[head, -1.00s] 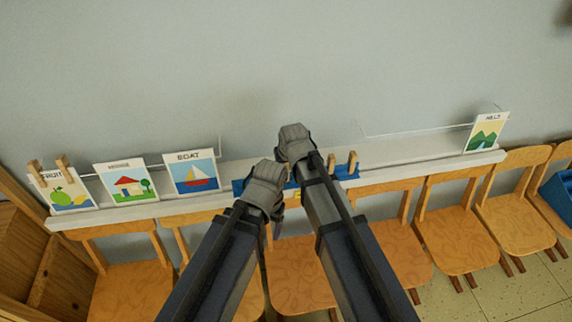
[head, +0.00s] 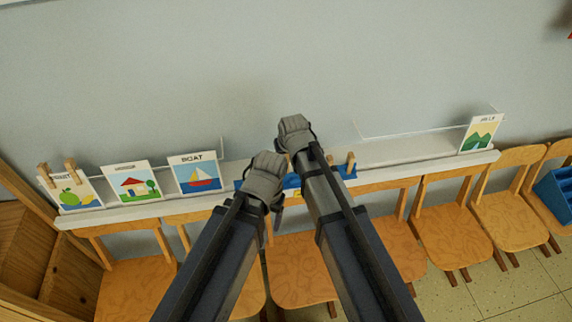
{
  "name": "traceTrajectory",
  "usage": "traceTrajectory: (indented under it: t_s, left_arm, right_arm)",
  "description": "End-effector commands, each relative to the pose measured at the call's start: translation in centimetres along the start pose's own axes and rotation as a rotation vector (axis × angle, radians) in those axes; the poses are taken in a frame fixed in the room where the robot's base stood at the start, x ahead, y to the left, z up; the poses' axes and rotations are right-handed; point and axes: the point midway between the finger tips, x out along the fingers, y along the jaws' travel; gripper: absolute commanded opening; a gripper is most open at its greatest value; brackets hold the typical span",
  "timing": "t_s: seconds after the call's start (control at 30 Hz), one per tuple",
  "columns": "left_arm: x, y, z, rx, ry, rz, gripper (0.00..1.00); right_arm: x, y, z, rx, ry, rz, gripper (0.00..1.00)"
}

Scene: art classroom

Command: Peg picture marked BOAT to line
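The picture marked BOAT (head: 197,175), a white card with a red and blue sailboat, stands on a white ledge (head: 130,211) against the wall, left of my grippers. My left gripper (head: 268,170) is in front of the ledge, right of the BOAT card and apart from it. My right gripper (head: 295,130) is higher and further right, over the ledge. I see both from behind, so their fingertips are hidden. A blue peg tray (head: 347,172) lies on the ledge, partly behind my grippers, with wooden pegs (head: 351,160) standing in it. I cannot make out the line for certain.
The HOUSE card (head: 131,182) and FRUIT card (head: 73,193) stand left of BOAT, with two wooden pegs (head: 70,170) at FRUIT's top. The HILLS card (head: 481,134) stands far right. Wooden chairs (head: 449,236) line the front. The ledge right of the tray is mostly bare.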

Motion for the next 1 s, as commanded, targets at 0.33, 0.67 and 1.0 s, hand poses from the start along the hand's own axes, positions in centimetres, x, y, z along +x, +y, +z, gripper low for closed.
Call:
traceTrajectory:
  t_s: [0.33, 0.67, 1.0]
  left_arm:
    - [-0.4, 0.0, 0.0, 0.0, 0.0, 0.0, 0.72]
    - [-0.6, -0.1, 0.0, 0.0, 0.0, 0.0, 0.72]
    - [-1.1, -0.1, 0.1, 0.0, 0.0, 0.0, 0.72]
  right_arm:
    - [-0.3, 0.0, -0.2, 0.0, 0.0, 0.0, 0.0]
    - [-1.1, 0.0, 0.8, 0.0, 0.0, 0.0, 0.0]
    - [-2.5, 0.0, 2.6, 0.0, 0.0, 0.0, 0.0]
